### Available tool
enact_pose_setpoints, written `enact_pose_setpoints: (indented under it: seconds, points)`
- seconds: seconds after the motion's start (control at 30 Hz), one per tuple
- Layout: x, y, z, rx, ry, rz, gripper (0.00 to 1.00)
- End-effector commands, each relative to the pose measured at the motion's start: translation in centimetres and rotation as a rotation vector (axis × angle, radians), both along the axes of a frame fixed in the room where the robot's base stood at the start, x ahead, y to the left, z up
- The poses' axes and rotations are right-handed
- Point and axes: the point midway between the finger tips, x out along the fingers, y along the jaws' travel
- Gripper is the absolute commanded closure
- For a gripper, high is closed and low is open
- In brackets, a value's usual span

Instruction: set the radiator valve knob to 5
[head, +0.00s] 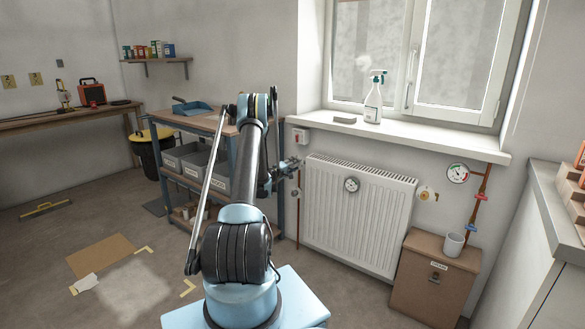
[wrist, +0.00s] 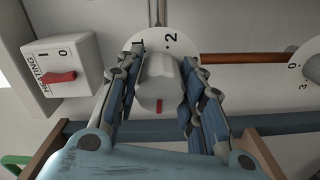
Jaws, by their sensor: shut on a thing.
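My gripper (wrist: 160,88) has its two ribbed fingers on either side of a pale grey knob (wrist: 157,80) in the wrist view, shut on it. The knob has a short red mark on its lower end, pointing down in the picture. Behind it is a round white dial plate (wrist: 170,42) with a 2 at its upper right and a partly covered numeral at its upper left. The fingers hide the rest of the scale, so I cannot read the setting. In the head view my gripper (head: 289,165) is by the wall left of the white radiator (head: 360,220).
A heating switch box (wrist: 62,66) with a red rocker is close left of the fingers. Another numbered dial (wrist: 309,68) is at the right edge. A pressure gauge (head: 458,173) and a brown cabinet (head: 434,280) stand right of the radiator; a workbench (head: 205,122) is left.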

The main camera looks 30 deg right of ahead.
Motion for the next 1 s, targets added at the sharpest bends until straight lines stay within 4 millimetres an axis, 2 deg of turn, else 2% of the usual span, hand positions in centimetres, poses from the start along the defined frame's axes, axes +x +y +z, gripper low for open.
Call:
enact_pose_setpoints:
  seconds: [0.63,0.67,0.7,0.73,1.0]
  points:
    - [-0.15,-0.08,-0.21,0.023,-0.048,-0.002,0.88]
    - [-0.14,-0.09,-0.21,0.022,-0.047,-0.002,0.58]
    - [-0.14,-0.09,-0.19,0.022,-0.047,-0.002,0.49]
    - [-0.13,-0.09,-0.18,0.022,-0.047,-0.003,0.44]
    - [-0.07,-0.07,-0.08,0.021,-0.046,-0.002,0.44]
